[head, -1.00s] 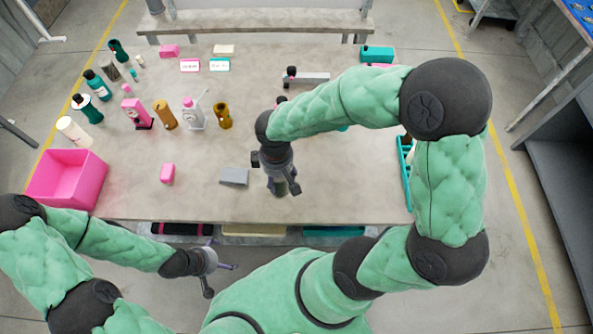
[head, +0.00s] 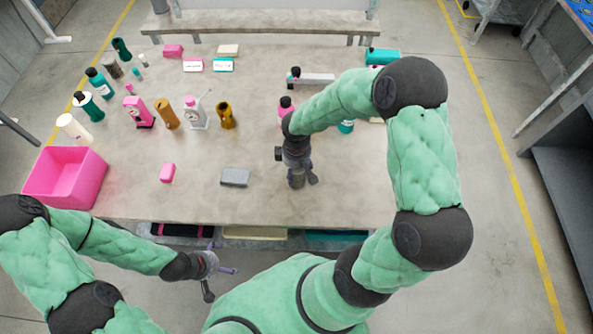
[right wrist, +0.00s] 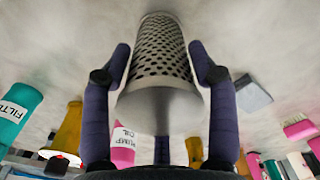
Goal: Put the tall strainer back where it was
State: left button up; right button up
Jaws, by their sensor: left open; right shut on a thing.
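The tall strainer is a grey metal cylinder with a perforated wall and a plain band at its near end; it fills the middle of the right wrist view (right wrist: 162,62). My right gripper (right wrist: 160,75) is shut on it, one dark finger on each side. In the head view the right gripper (head: 298,170) is over the front middle of the table, with the strainer (head: 296,182) small and partly hidden beneath it. I cannot tell whether its far end touches the table. My left gripper (head: 218,268) is open and empty, off the table's front edge.
A pink bin (head: 65,177) stands at the table's left end. The bare table (head: 345,190) right of the gripper is clear.

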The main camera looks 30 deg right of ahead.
jog(key=shift+f, duration=0.2)
jog(key=shift+f, duration=0.15)
jog(key=o, duration=1.2)
jog(key=shift+r, duration=0.2)
jog(key=shift+r, duration=0.35)
notch_tip(320, 180, up, 11)
jog(key=p, duration=0.3)
jog(key=shift+r, duration=0.2)
